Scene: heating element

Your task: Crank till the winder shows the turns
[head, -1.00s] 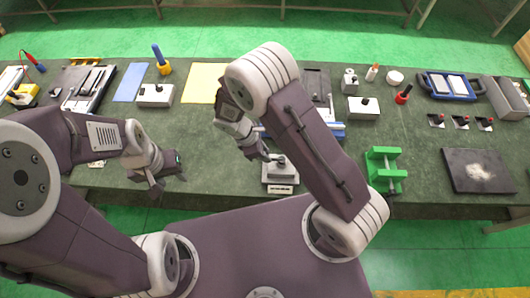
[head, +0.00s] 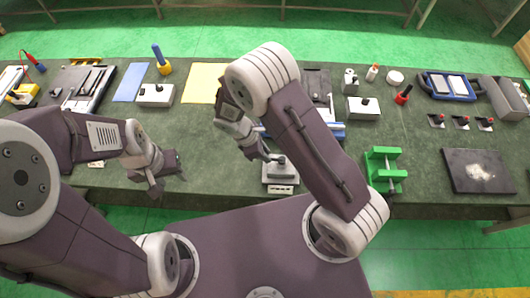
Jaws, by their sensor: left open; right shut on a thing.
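The winder (head: 281,180) appears to be the small light-grey device with a dark knob at the near edge of the bench, below my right gripper. Its counter face is too small to read. My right gripper (head: 268,157) is at the winder's top left and is shut on a small part there, probably the crank, which the fingers mostly hide. My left gripper (head: 168,178) is open and empty over the near edge of the bench, left of the winder and apart from it.
A green fixture (head: 384,168) stands right of the winder. A dark plate with white powder (head: 478,171) lies further right. Grey boxes with knobs (head: 155,95) (head: 363,108) and a yellow sheet (head: 205,83) lie farther back. Bare bench lies between my grippers.

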